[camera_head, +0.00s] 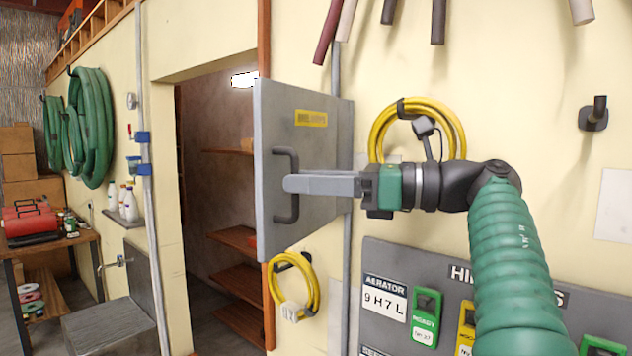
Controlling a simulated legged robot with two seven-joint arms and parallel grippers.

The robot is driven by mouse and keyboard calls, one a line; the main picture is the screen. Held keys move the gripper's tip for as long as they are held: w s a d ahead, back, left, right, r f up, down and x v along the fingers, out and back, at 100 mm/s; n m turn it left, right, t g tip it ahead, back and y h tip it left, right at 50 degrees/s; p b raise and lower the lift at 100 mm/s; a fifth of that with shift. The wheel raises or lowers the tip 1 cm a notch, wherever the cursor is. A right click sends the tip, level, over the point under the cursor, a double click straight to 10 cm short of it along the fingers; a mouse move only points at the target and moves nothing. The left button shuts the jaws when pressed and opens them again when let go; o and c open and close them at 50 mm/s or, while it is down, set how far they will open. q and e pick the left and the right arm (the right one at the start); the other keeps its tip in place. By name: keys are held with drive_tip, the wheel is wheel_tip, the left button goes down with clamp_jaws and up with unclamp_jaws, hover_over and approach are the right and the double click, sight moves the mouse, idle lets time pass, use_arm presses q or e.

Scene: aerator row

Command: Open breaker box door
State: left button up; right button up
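The grey breaker box door (318,150) is left of centre, with a yellow label near its top. Its left edge looks nearer to me than its right edge, so it stands out at an angle from the wall. No box interior shows. A dark grey D-shaped handle (287,212) is on its left part. My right gripper (292,184) reaches in from the right, with its light grey fingers across the middle of the handle. The fingers overlap in this view, so whether they are closed on the bar is hidden. My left gripper is not in view.
A yellow coiled cable (460,130) hangs right of the door and another (313,285) below it. A grey aerator panel (400,262) is at lower right. Left of the door is an open doorway with wooden shelves (240,280). Grey pipe (346,240) runs down the wall.

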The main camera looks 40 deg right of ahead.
drive_tip(key=v, duration=1.7)
drive_tip(key=shift+f, duration=0.1)
drive_tip(key=shift+w+d, duration=0.1)
